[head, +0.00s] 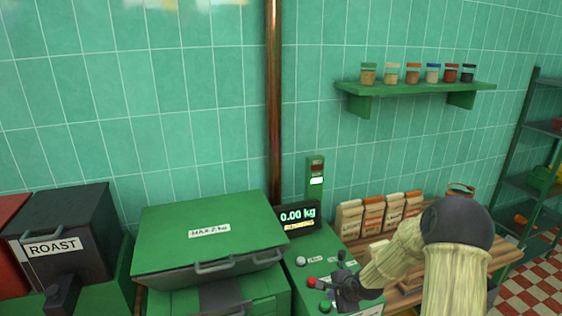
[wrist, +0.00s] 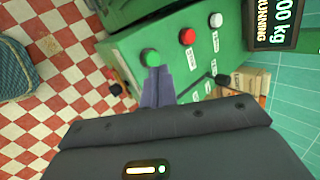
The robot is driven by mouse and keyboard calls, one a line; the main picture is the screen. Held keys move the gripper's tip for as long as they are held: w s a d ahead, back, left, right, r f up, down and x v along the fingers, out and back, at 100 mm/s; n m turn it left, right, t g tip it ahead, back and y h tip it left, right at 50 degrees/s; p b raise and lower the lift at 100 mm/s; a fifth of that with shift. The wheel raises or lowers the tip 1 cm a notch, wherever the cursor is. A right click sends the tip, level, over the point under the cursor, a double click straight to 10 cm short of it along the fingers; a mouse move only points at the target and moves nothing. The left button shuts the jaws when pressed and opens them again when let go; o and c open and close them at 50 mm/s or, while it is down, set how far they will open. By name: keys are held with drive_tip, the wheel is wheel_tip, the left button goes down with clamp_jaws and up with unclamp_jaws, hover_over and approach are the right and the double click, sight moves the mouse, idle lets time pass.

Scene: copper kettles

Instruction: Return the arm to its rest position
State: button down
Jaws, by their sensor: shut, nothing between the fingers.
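My gripper (head: 333,288) is low in the head view, over the green control panel (head: 296,284), at the end of my pale ribbed arm. It also shows in the wrist view (wrist: 158,72), where its two fingers lie together, shut and empty. In that view the fingertips overlap the area just below a green button (wrist: 150,57). I cannot tell whether they touch it. A red button (wrist: 187,36) and a white button (wrist: 216,20) sit farther along the panel. A black lever (wrist: 222,80) is to the right of the fingers.
A display (head: 298,217) reads 0.00 kg and RUNNING. A green lidded machine (head: 205,232) and a dark box marked ROAST (head: 75,235) stand left. Paper bags (head: 373,216) stand behind my arm. A shelf of jars (head: 415,86) hangs above. Checkered floor (head: 525,290) shows at right.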

drive_tip(key=s+r+n+g+h+b, duration=0.1)
drive_tip(key=s+r+n, duration=0.3)
drive_tip(key=s+n, duration=0.4)
drive_tip(key=s+r+n+g+h+b, duration=0.2)
drive_tip(key=s+r+n, duration=0.3)
drive_tip(key=s, duration=1.1)
drive_tip(key=n+b, duration=0.1)
drive_tip(key=n, duration=0.1)
drive_tip(key=shift+a+r+n+g, duration=0.2)
drive_tip(key=shift+a+n+g, duration=0.1)
drive_tip(key=shift+n+g, duration=0.1)
drive_tip(key=shift+s, duration=0.1)
